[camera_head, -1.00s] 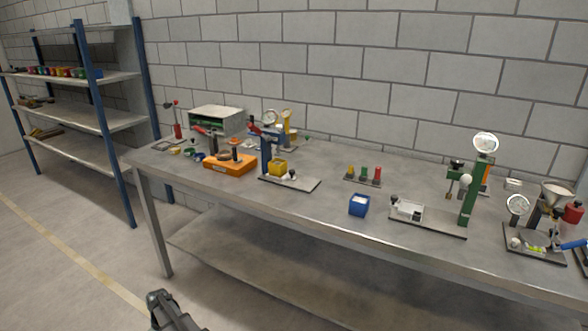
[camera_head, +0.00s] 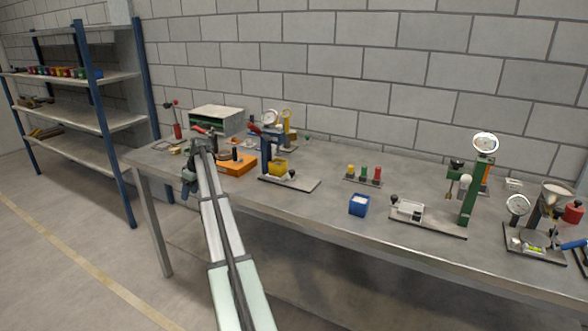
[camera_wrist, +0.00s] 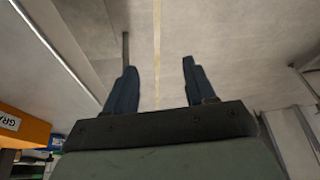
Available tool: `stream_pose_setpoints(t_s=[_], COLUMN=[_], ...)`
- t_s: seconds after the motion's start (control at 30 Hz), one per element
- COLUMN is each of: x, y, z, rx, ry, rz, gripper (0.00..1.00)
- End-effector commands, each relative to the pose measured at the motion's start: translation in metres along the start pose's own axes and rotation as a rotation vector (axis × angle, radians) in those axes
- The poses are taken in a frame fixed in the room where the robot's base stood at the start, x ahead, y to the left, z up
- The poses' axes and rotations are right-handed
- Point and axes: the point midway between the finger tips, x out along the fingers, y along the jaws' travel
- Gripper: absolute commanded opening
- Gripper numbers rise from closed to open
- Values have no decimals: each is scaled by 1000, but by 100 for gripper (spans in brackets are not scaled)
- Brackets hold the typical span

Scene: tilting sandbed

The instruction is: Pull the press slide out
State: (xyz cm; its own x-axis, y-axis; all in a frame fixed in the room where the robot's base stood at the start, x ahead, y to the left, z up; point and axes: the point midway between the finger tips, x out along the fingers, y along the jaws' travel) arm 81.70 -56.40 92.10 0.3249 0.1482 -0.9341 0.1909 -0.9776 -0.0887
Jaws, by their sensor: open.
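Two presses stand on the workbench. The green press (camera_head: 468,200) at the right has a flat base with a pale slide tray (camera_head: 408,208) and a dark knob at its left end. The blue press (camera_head: 266,152) left of centre has a dark base plate with a small pale part and knob (camera_head: 290,176) beside a yellow bin. I cannot tell which one holds the named slide. My gripper (camera_head: 190,183) is at the bench's left front edge, away from both. In the wrist view my gripper (camera_wrist: 159,68) is open and empty, with floor beyond its fingers.
An orange box (camera_head: 238,164) lies close to my arm; its labelled side (camera_wrist: 12,122) shows in the wrist view. A blue bin (camera_head: 359,206) and several coloured pegs (camera_head: 363,174) stand mid-bench. A dial device with a funnel (camera_head: 554,194) is far right.

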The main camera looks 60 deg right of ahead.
Motion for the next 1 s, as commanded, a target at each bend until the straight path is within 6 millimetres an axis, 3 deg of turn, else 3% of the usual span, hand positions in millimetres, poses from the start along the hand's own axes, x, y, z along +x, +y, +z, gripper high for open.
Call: stream_pose_setpoints(t_s=[0.03, 0.1, 0.33, 0.43, 0.5, 0.8, 1.0], x=[-32, -72, -204, -258, -292, -353, -375], y=[23, 44, 101, 121, 138, 185, 206], z=[-9, -15, -25, -22, -2, 114, 178], rx=[-11, -30, -95, -118, -114, -22, -23], ry=[22, 46, 117, 137, 128, 17, -38], rz=[18, 39, 111, 141, 156, 155, 124], gripper=[55, 55, 55, 55, 55, 55, 55])
